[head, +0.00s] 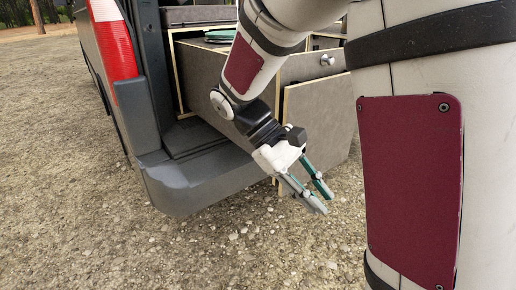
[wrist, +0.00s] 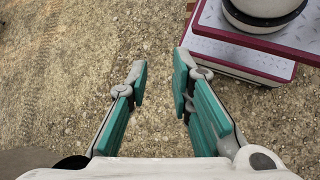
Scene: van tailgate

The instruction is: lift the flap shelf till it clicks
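A grey panel with a pale wood edge (head: 318,120), which looks like the flap shelf, hangs down below the front of the pulled-out drawer unit at the van's rear. My gripper (head: 316,200) is in front of the panel's lower left part, pointing down and to the right over the gravel. Its two teal fingers are apart and nothing is between them; this also shows in the wrist view (wrist: 160,78). I see no contact between gripper and panel. The wrist view does not show the panel.
The dark bumper (head: 195,180) sticks out at the left. Open gravel (head: 90,230) lies in front.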

